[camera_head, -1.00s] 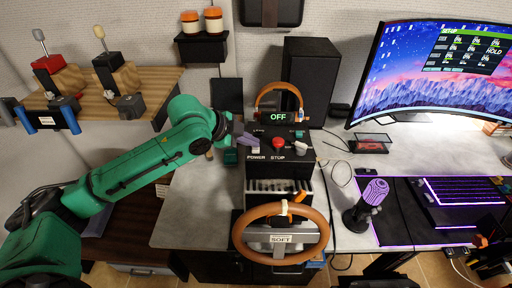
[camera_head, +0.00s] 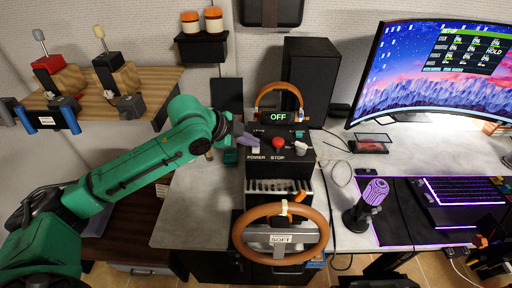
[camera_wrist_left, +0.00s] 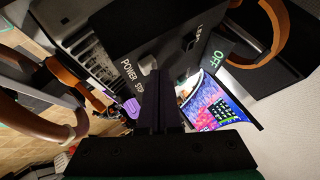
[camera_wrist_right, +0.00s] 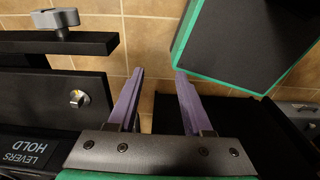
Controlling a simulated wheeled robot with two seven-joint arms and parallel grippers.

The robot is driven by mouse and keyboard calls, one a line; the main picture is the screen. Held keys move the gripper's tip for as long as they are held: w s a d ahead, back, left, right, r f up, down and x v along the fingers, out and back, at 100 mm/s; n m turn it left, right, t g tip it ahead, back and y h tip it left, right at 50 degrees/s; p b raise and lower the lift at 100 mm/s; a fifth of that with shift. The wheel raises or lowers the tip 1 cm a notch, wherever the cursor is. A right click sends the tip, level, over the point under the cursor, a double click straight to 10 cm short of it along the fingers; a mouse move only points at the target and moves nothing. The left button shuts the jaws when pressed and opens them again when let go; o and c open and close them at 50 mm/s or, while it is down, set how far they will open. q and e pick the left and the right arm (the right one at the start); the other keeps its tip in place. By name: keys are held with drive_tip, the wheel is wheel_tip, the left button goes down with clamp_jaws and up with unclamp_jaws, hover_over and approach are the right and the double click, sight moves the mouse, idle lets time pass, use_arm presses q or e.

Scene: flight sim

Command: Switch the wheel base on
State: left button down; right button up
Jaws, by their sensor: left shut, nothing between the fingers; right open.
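The wheel base (camera_head: 279,185) is a black box behind the brown steering wheel (camera_head: 281,208). Its display (camera_head: 278,117) reads OFF in green. A small pale switch (camera_wrist_left: 147,65) stands by the POWER label, left of the red STOP button (camera_head: 278,142). My left gripper (camera_head: 247,139) is at the panel's left side, close to the POWER switch. In the left wrist view its shut fingers (camera_wrist_left: 158,82) end right beside that switch; I cannot tell whether they touch. My right gripper (camera_wrist_right: 158,75) is open and empty, seen only in the right wrist view, above a tiled floor.
A pale knob (camera_head: 301,149) sits right of STOP. In the right wrist view, a black panel labelled LEVERS HOLD (camera_wrist_right: 30,150) is at left.

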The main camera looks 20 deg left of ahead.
sight(252, 152)
use_arm(q)
drive_tip(key=shift+f, duration=0.45)
drive_tip(key=shift+r+p, duration=0.45)
drive_tip(key=shift+p, duration=0.4)
drive_tip(key=shift+f, duration=0.1)
wheel_tip(252, 152, up, 6)
drive_tip(key=p, duration=0.7)
